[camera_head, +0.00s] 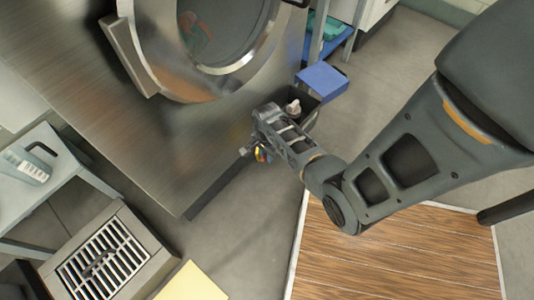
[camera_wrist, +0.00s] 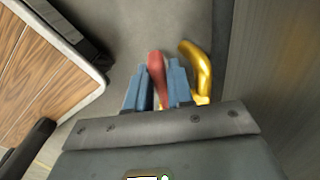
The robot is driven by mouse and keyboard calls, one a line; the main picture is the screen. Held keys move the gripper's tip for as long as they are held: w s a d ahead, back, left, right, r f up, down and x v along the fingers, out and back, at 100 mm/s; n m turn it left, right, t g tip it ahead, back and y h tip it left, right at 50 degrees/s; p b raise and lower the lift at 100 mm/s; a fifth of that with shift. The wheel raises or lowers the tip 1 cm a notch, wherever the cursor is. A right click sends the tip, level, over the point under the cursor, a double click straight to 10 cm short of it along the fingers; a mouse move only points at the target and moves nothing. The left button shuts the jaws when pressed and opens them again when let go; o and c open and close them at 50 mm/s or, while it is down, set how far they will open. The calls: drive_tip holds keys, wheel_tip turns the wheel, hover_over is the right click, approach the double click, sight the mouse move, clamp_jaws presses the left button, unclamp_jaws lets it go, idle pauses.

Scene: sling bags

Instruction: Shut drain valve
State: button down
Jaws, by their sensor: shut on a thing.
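The drain valve shows a red lever handle (camera_wrist: 156,66) and a curved brass spout (camera_wrist: 199,66) to its right in the wrist view. My gripper (camera_wrist: 161,80) has its two blue fingers on either side of the red handle and is shut on it. The handle's far end sticks out past the fingertips; its root is hidden by the gripper body. In the head view, a small yellow and red part of the valve (camera_head: 262,154) shows beside my gripper (camera_head: 251,146), low at the side of the steel machine (camera_head: 150,130).
The machine has a large round door (camera_head: 220,35). A floor grate (camera_head: 103,262) lies at lower left, below a grey bench (camera_head: 30,195). A blue box (camera_head: 322,82) stands behind my gripper. A wood-topped surface (camera_head: 395,255) lies at lower right. Grey floor (camera_head: 245,230) is clear between.

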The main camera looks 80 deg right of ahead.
drive_tip(key=shift+r, duration=0.15)
drive_tip(key=shift+s+d+r+t+y+p, duration=0.1)
drive_tip(key=shift+d+r+t+y+p, duration=0.25)
drive_tip(key=shift+y+p, duration=0.5)
drive_tip(key=shift+s+d+r+t+y, duration=0.1)
drive_tip(key=shift+d+r+t+y, duration=0.1)
drive_tip(key=shift+r+t+y, duration=0.35)
drive_tip(key=shift+s+d+r+t+y+b, duration=0.2)
drive_tip(key=shift+d+t+y, duration=0.2)
drive_tip(key=shift+y, duration=0.5)
drive_tip(key=shift+s+d+r+t+y+b, duration=0.2)
drive_tip(key=shift+d+t+y, duration=0.15)
drive_tip(key=shift+y, duration=0.55)
drive_tip(key=c, duration=1.1)
unclamp_jaws()
drive_tip(key=shift+d+r, duration=0.1)
